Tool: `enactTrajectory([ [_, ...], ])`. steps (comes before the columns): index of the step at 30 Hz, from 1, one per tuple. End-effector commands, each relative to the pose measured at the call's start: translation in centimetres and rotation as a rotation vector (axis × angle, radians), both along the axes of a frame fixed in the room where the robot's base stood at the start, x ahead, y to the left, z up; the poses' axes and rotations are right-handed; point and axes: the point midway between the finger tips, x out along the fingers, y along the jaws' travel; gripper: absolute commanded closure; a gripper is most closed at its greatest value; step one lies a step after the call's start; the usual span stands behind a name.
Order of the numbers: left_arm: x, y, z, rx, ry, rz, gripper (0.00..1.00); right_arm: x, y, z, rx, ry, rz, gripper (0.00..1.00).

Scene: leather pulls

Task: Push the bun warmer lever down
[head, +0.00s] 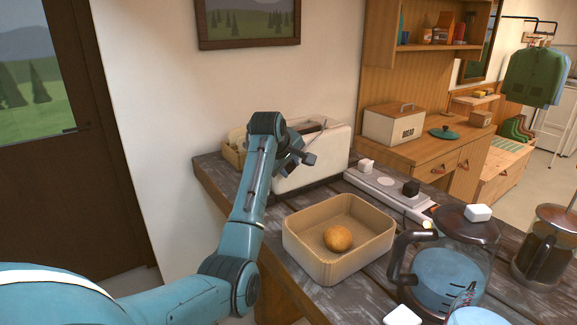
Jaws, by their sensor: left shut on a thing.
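The bun warmer (327,155) is a long cream box with a slotted top, standing at the back of the dark wooden counter near the wall. My left arm reaches in from the left and ends at the warmer's near left side. My left gripper (303,159) is shut on a small dark part there, which looks like the warmer's lever. The wrist and fingers hide most of the lever, so its height is hard to tell. My right gripper is not in view.
A tan tray (300,262) with a round bun (337,239) stands in front of the warmer. A grey strip with knobs (385,188) lies to the right. A glass jug (450,268) stands at the front right. A wooden box (234,152) is behind my wrist.

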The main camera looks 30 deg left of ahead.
Motion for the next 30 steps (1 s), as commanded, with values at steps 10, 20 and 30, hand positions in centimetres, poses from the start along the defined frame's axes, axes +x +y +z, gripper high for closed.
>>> enactTrajectory([
  [10, 0.0, 0.0, 0.6, 0.026, 0.066, 0.0, 1.0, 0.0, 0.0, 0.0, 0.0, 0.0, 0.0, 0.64],
  [20, -0.1, 0.0, 2.3, 0.118, 0.289, -0.001, 1.0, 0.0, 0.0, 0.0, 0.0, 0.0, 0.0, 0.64],
  [30, -0.1, 0.0, 3.6, 0.196, 0.477, -0.002, 1.0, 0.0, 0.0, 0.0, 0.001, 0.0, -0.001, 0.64],
])
